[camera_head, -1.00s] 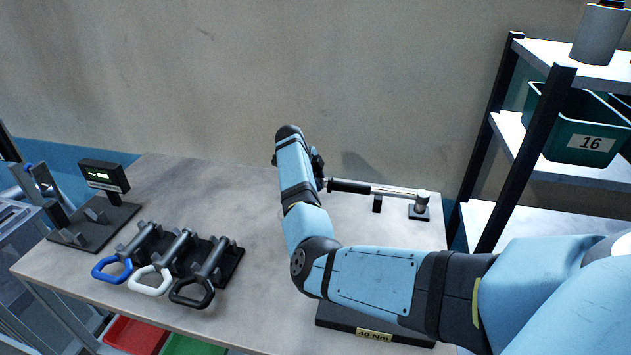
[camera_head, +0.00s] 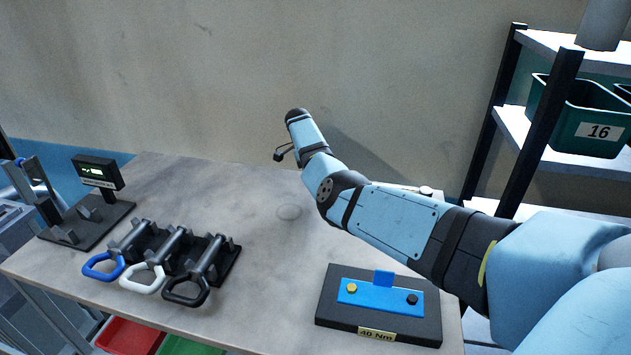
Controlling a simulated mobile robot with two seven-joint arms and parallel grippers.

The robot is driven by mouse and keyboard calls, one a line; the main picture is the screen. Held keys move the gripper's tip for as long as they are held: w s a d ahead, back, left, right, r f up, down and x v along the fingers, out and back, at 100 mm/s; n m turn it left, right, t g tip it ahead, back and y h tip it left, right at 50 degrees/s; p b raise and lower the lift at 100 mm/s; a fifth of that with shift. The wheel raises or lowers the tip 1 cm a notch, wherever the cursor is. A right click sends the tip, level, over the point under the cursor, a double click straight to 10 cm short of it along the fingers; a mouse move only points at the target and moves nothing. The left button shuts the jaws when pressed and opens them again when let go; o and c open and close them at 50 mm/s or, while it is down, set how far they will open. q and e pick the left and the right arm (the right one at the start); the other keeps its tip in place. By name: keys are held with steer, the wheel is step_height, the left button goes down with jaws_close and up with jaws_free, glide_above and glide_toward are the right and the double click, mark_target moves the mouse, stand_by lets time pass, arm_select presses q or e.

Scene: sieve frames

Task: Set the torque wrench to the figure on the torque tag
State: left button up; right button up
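The torque tag (camera_head: 376,334) is a yellowish label reading "40 Nm" on the front of a black block at the table's front right. The torque wrench is almost wholly hidden behind my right arm. Only its silvery head end (camera_head: 427,190) shows above the forearm at the back right. My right arm reaches across the table from the right. Its far end is over the back of the table, with a small dark part (camera_head: 282,154) sticking out left. The fingers cannot be made out. My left gripper is not in view.
The black block (camera_head: 330,307) carries a blue plate (camera_head: 380,296) with a yellow and a dark round piece. A rack holds tools with blue, white and black ring handles (camera_head: 185,292). A small lit display (camera_head: 97,172) stands left. Shelves with green bin 16 (camera_head: 570,125) stand right.

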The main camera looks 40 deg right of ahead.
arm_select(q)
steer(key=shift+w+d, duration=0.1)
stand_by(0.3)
arm_select(e)
steer(key=o, duration=0.7)
steer(key=shift+o, duration=1.1)
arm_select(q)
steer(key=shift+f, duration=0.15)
